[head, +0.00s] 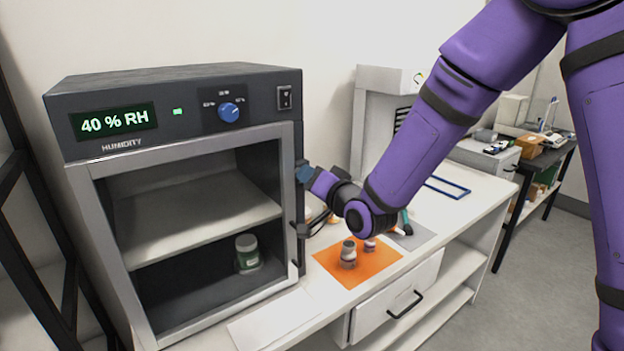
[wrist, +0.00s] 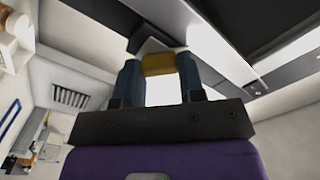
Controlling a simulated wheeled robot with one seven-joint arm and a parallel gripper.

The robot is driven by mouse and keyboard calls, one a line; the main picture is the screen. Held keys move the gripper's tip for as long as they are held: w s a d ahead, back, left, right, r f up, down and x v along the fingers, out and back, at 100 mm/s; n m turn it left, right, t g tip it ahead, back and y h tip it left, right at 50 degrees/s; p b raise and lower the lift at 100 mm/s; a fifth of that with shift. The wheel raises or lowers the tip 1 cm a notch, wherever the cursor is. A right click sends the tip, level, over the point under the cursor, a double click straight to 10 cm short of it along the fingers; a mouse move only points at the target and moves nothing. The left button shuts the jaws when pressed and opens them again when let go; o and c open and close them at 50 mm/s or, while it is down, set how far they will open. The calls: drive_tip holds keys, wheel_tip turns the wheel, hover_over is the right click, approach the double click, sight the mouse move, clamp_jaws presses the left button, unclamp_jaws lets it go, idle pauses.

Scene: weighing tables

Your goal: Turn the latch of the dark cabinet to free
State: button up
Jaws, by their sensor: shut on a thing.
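The dark cabinet (head: 180,82) stands at the left in the head view, with a glass front in a grey frame and a display reading 40 % RH. Its door appears closed. My gripper (head: 304,173) is at the right edge of the door frame, about mid-height. In the wrist view my gripper (wrist: 159,75) is shut on a small yellow-brown piece, the latch (wrist: 158,65), between its two blue fingers. The latch is hidden behind the gripper in the head view. I cannot tell its angle surely.
A jar (head: 247,254) stands inside the cabinet. Small containers (head: 348,254) stand on an orange mat (head: 371,272) below my arm. A white sheet (head: 272,318) lies before the cabinet. A blue frame (head: 447,187) lies on the table (head: 482,199) further right.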

drive_tip(key=m, duration=0.9)
drive_tip(key=shift+d+f, duration=0.1)
drive_tip(key=shift+f, duration=0.05)
drive_tip(key=shift+m, duration=0.4)
drive_tip(key=o, duration=0.9)
drive_tip(key=shift+o, duration=0.2)
